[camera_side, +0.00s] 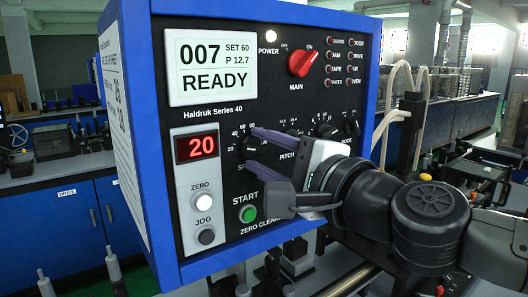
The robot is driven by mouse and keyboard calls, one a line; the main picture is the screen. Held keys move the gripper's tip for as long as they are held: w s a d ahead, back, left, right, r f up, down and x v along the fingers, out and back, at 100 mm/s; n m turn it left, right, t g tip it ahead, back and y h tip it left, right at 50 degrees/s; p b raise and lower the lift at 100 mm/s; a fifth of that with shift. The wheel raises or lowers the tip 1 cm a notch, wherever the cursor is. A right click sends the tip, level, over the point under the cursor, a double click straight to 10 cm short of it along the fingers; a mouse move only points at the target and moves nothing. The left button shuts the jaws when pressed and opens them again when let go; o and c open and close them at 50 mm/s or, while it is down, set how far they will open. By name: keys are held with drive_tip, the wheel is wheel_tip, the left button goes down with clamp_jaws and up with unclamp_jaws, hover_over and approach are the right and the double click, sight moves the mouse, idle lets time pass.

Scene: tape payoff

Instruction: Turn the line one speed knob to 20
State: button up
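The speed knob (252,148) is a black dial on the dark control panel, with a 40, 60, 80 scale above it and a partly hidden label below. A red display (197,147) to its left reads 20. My gripper (246,161) reaches in from the right. Its two purple fingers are spread well apart, one at the upper edge of the knob and one below it. The gap between them looks wider than the knob. I cannot tell whether the upper finger touches the knob. The knob's pointer is too small to read.
Right of the knob are the pitch knob (291,134), more black dials and the red MAIN switch (303,61). The green START button (248,214) is just below the lower finger. A white screen (212,67) reads READY, SET 60. White ZERO (203,201) and dark JOG (207,237) buttons are lower left.

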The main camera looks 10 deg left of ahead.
drive_tip(key=v, duration=1.3)
drive_tip(key=shift+s+d, duration=0.25)
drive_tip(key=shift+d, duration=0.05)
idle(0.4)
drive_tip(key=w+d+r+m+t+h, duration=0.1)
drive_tip(key=w+d+r+t, duration=0.15)
drive_tip(key=d, duration=0.35)
drive_tip(key=w+d+r+m+t+h, duration=0.1)
drive_tip(key=w+d+r+m, duration=0.1)
drive_tip(key=w+d+r, duration=0.3)
drive_tip(key=s+d+f+n+h, duration=0.15)
drive_tip(key=d+h, duration=0.25)
drive_tip(key=d, duration=1.4)
drive_tip(key=s+d+f+n+h, duration=0.25)
drive_tip(key=s+d+f, duration=0.3)
drive_tip(key=d, duration=0.35)
drive_tip(key=s+d+f+n+g+h, duration=0.2)
drive_tip(key=s+d+f+n+g, duration=0.3)
drive_tip(key=s+f, duration=0.4)
drive_tip(key=s+d+f+n+g+h, duration=0.2)
drive_tip(key=s+d+f+n+g, duration=0.3)
drive_tip(key=s+f, duration=0.4)
wheel_tip(320, 180, down, 6)
drive_tip(key=shift+s+f+n+g, duration=0.15)
drive_tip(key=shift+s+n+g, duration=0.2)
drive_tip(key=shift+s+n, duration=0.05)
